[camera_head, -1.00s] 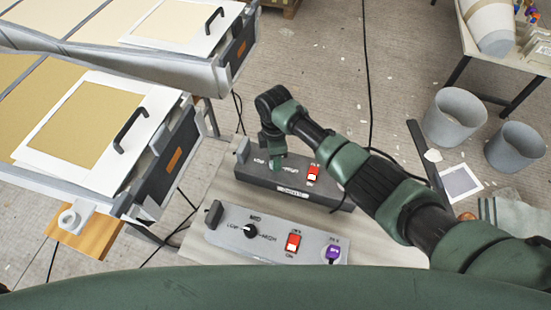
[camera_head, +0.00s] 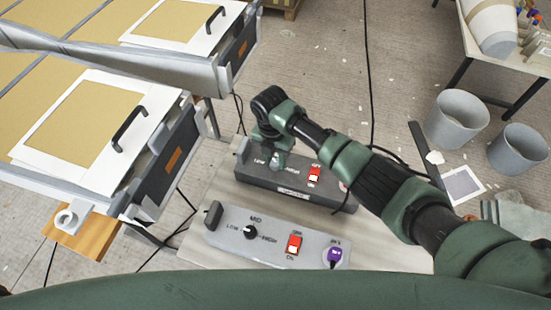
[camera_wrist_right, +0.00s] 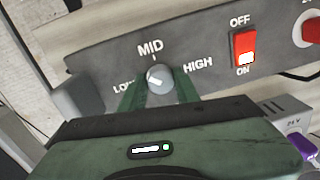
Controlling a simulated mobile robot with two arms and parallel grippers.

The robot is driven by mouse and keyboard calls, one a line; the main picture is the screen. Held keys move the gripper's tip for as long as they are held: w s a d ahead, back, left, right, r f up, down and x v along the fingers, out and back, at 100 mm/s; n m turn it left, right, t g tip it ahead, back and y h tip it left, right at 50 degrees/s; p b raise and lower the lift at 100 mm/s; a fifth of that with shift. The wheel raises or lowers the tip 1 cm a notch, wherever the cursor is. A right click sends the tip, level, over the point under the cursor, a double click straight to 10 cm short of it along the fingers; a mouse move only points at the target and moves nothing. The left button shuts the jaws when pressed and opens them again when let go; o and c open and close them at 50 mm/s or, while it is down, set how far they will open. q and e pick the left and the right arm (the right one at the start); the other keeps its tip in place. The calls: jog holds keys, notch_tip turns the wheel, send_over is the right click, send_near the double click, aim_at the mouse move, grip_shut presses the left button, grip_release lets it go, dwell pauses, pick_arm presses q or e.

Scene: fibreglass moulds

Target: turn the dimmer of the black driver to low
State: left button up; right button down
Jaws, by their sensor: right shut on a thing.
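The black driver (camera_head: 312,196) is a dark box lying on a pale board. Its dimmer (camera_wrist_right: 160,78) is a small grey knob under the MID mark, between LOW and HIGH, with a white mark on its left side. My right gripper (camera_head: 277,163) reaches down over it and mostly hides the knob in the head view. In the right wrist view its green fingers stand on both sides of the knob, shut on it. The driver's red switch (camera_wrist_right: 243,50) is right of the knob. My left gripper is in no view.
A light grey driver (camera_head: 220,236) with a black knob, red switch and purple plug lies just nearer. Mould boxes (camera_head: 165,180) stand at the left. Two grey buckets (camera_head: 455,118) stand at the right. Black cables run across the floor.

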aim_at(273, 162)
jog(key=n, duration=0.4)
jog(key=shift+n+b, duration=0.3)
jog(key=shift+a+n, duration=0.1)
jog(key=shift+n, duration=1.5)
jog(key=shift+n+b, duration=0.3)
jog(key=c, duration=1)
grip_release()
jog(key=shift+c, duration=0.2)
jog(key=r, duration=0.4)
jog(key=r+b, duration=0.1)
jog(key=r, duration=0.3)
jog(key=shift+s+a, duration=0.15)
jog(key=shift+a, duration=0.05)
jog(key=shift+f, duration=0.1)
